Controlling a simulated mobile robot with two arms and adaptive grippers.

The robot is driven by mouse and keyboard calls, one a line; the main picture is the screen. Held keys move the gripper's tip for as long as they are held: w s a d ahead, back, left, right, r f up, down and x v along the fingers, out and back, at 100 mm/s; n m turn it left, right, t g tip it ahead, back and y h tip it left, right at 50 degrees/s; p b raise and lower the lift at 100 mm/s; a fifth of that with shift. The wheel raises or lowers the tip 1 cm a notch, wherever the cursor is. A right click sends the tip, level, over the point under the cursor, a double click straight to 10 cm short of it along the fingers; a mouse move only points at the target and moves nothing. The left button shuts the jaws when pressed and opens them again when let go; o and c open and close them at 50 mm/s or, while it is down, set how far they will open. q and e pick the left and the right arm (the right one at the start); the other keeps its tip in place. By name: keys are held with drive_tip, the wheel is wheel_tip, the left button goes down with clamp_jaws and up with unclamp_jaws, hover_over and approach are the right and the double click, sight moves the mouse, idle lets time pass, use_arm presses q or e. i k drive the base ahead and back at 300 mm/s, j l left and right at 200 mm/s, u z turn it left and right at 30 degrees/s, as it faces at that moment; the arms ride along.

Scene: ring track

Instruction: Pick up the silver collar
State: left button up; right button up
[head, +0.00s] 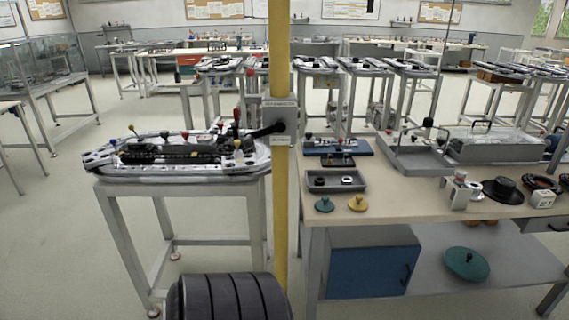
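A small silver ring-shaped piece (348,180), which looks like the silver collar, lies in a shallow grey tray (334,188) on the workbench right of the yellow post. A dark round piece (319,181) lies beside it on the left in the same tray. The silver piece is small here, so its details cannot be made out. Neither of my grippers shows in the head view, and nothing is seen touching the silver piece.
A yellow post (280,220) stands in front, between the ring-track table (110,184) and the workbench (410,212).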

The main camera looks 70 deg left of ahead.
sight(346, 180)
drive_tip(key=u, duration=1.95)
